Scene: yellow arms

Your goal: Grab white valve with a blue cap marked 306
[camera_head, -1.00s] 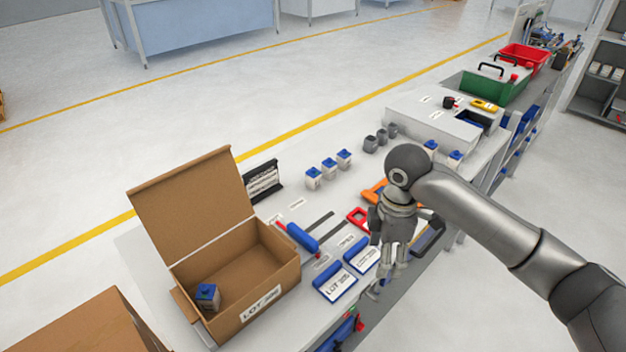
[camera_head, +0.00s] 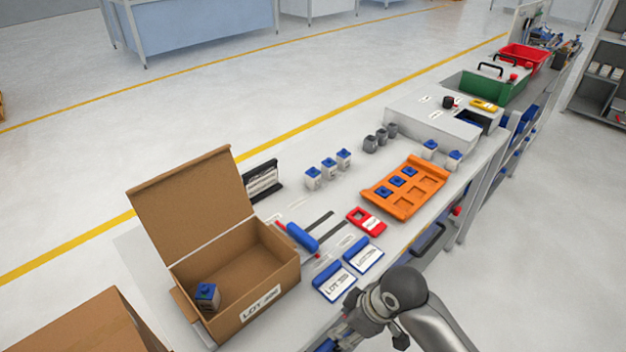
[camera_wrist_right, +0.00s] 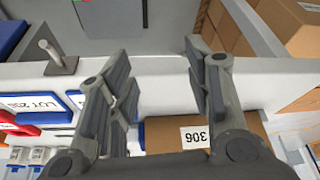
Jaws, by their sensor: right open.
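Three white valves with blue caps (camera_head: 329,168) stand in a row at the back of the table. Two more white valves with blue caps (camera_head: 430,148) stand near the grey unit. One blue-capped valve (camera_head: 207,296) sits inside the open cardboard box (camera_head: 258,268). An orange tray (camera_head: 425,188) holds several blue-capped pieces. Markings on the caps are too small to read. My right gripper (camera_head: 340,330) is low at the table's front edge, away from the valves. In the right wrist view it (camera_wrist_right: 160,90) is open and empty, with a label reading 306 behind it. My left gripper is not in view.
Two blue-edged label plates (camera_head: 334,283) and a red item (camera_head: 367,221) lie near the front edge. A blue-handled tool (camera_head: 302,237) lies beside the box. Grey pieces (camera_head: 380,137) stand farther back.

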